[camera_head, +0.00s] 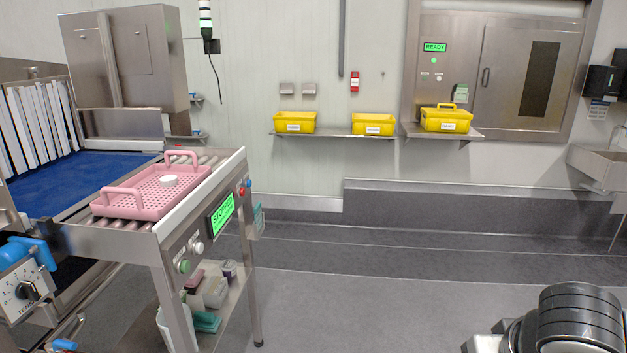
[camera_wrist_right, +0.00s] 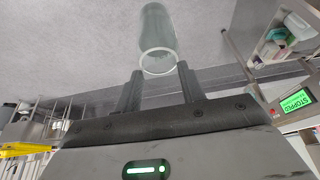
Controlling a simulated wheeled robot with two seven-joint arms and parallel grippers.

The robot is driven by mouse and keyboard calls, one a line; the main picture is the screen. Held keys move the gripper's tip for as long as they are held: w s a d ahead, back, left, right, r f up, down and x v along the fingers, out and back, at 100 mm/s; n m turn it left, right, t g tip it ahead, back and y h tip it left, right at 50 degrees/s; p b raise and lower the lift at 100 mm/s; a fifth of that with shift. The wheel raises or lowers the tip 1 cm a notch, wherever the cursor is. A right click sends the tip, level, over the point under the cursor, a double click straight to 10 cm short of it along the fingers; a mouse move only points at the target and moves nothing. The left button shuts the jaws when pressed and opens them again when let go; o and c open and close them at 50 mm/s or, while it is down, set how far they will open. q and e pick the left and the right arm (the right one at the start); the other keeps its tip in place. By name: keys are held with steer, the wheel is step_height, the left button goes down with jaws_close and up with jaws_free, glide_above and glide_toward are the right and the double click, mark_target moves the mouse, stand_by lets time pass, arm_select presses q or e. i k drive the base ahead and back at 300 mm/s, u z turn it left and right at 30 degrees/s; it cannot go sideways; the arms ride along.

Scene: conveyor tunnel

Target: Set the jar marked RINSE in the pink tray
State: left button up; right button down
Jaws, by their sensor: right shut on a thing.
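The pink tray (camera_head: 137,205), a perforated basket with two raised handles, rests on the rollers at the end of the conveyor at left in the head view. A small white round thing (camera_head: 168,181) sits inside it. My right gripper (camera_wrist_right: 167,78) shows in the wrist view, shut on a clear glass jar (camera_wrist_right: 158,30) with a pale rim. I cannot see a mark on this jar. In the head view the right gripper and jar are out of sight; part of my right arm shows at lower right. My left gripper is in neither view.
The conveyor's panel (camera_head: 221,213) reads STOPPED. Several bottles and boxes stand on the shelf (camera_head: 236,290) below it. Yellow bins (camera_head: 294,123) sit on wall shelves at the back, near a steel cabinet reading READY (camera_head: 435,47). The floor (camera_head: 370,290) between is clear.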

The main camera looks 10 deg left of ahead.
mark_target(146, 201)
steer(key=z, duration=0.05)
steer(key=i, duration=1.5)
steer(key=u, duration=1.3)
